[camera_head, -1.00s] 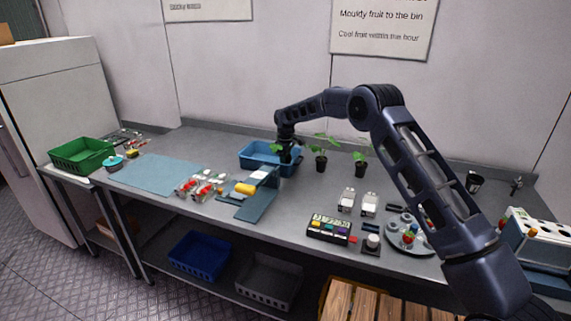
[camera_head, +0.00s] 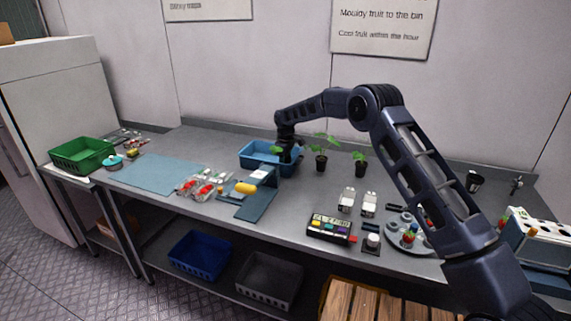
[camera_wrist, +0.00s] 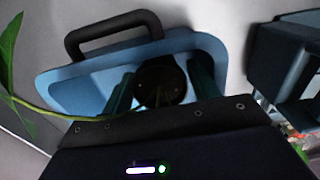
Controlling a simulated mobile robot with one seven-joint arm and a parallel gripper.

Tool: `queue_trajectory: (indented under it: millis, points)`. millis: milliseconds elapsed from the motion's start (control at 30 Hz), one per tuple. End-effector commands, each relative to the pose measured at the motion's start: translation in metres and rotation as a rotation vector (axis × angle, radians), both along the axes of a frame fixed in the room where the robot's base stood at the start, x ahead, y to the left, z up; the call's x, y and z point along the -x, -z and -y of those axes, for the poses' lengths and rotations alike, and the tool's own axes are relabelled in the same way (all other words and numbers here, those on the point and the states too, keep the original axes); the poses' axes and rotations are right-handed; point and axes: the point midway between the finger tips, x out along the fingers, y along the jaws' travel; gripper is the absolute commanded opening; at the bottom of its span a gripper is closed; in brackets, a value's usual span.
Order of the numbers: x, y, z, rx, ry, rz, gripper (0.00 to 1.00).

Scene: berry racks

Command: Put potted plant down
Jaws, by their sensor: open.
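A potted plant is at my gripper (camera_head: 289,157), at the right part of the blue bin (camera_head: 252,164) in the head view. Its green leaf (camera_head: 276,150) shows just left of the gripper. In the wrist view its dark round pot (camera_wrist: 161,82) lies between my two open fingers, over the blue bin (camera_wrist: 75,92), and a long leaf (camera_wrist: 10,75) reaches in from the left. I cannot tell whether the fingers touch the pot or what it rests on. Two other potted plants, a nearer one (camera_head: 321,162) and another (camera_head: 360,168), stand upright to the right of the bin.
A blue stand (camera_head: 253,203) with a yellow item is in front of the bin. Fruit punnets (camera_head: 203,186) and a light-blue mat (camera_head: 155,173) lie to the left. A button panel (camera_head: 331,229) and two white items are front right. Bare counter lies in the middle.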

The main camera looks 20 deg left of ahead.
Motion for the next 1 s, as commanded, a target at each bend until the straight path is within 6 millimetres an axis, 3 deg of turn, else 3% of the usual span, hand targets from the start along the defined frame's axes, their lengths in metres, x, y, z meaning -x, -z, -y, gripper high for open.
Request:
queue_trajectory:
  millis: [500, 700, 1000]
  points:
    - [0.0, -0.092, 0.0, -0.002, 0.0, 0.001, 0.6]
    - [0.0, -0.111, 0.0, -0.001, 0.001, 0.001, 0.6]
    - [0.0, -0.115, 0.0, 0.0, 0.001, 0.001, 0.6]
